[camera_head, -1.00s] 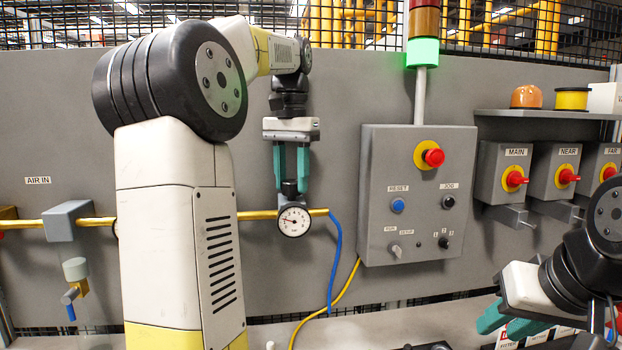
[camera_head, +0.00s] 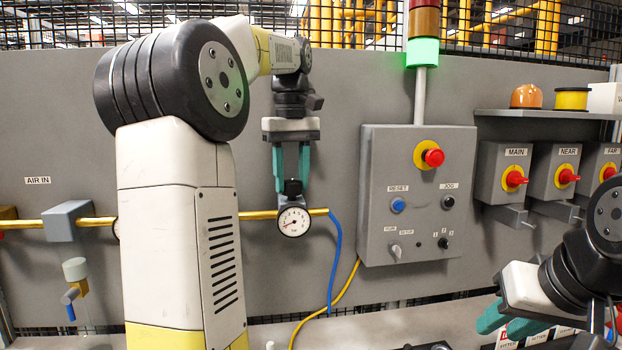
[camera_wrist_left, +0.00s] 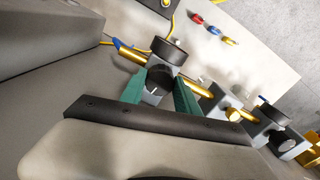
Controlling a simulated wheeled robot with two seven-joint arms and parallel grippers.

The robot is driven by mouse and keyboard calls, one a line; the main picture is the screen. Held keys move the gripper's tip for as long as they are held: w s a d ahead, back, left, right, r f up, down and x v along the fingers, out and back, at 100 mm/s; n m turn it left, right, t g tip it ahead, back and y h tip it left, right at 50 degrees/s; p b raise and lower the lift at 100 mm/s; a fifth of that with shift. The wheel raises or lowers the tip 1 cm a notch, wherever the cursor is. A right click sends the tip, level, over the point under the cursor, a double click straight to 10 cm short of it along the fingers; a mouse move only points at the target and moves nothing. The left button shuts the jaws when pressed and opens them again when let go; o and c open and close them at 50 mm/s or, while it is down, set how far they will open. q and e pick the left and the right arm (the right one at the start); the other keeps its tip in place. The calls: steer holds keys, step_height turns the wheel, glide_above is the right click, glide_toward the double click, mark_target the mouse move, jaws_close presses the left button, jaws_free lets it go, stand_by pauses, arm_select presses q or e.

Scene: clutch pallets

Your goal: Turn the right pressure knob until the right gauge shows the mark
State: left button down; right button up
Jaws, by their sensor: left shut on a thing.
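The right gauge (camera_head: 293,221) is a round white dial under the brass pipe's right end. Its small needle appears to point to the lower left; I cannot make out a mark. The black right pressure knob (camera_head: 292,187) sits above it. My left gripper (camera_head: 292,184) points down with its green fingers on both sides of the knob, shut on it. In the left wrist view the knob (camera_wrist_left: 160,77) shows between the fingers, beside the gauge's dark housing (camera_wrist_left: 168,49). My right gripper (camera_head: 507,325) is at the lower right, empty, its fingers apart.
The brass pipe (camera_head: 255,215) runs along the grey panel. My left arm hides most of the other gauge. A grey control box (camera_head: 418,230) with a red stop button stands right of the gauge. A blue hose (camera_head: 334,255) hangs beside it.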

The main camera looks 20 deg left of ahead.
mark_target(292, 181)
arm_select(q)
steer(key=shift+n, duration=0.9)
steer(key=c, duration=0.9)
jaws_free()
steer(key=shift+r, duration=3.9)
